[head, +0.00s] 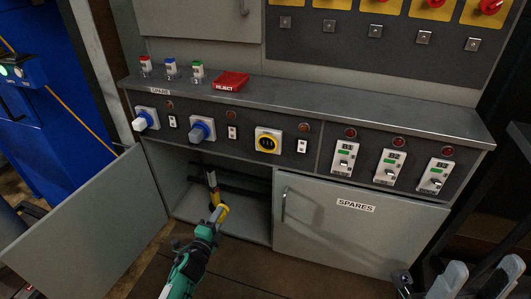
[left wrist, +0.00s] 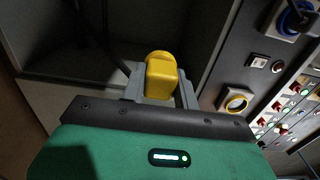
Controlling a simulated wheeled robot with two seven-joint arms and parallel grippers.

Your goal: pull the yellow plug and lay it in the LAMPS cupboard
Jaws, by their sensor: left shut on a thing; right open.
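The yellow plug (left wrist: 161,76) is between the grey fingers of my left gripper (left wrist: 162,90), which is shut on it. In the head view my left gripper (head: 217,213) reaches into the open left cupboard (head: 250,219), with the yellow plug (head: 223,209) at its tip. I cannot tell whether the plug touches the cupboard floor. No LAMPS label shows; the cupboard's door (head: 85,232) stands swung open to the left. The yellow socket (head: 268,141) on the panel is empty. My right gripper (head: 468,284) is open and empty at the bottom right.
The right cupboard door, labelled SPARES (head: 355,206), is shut. A red REJECT tray (head: 231,82) and small coloured-top items (head: 171,67) stand on the ledge above.

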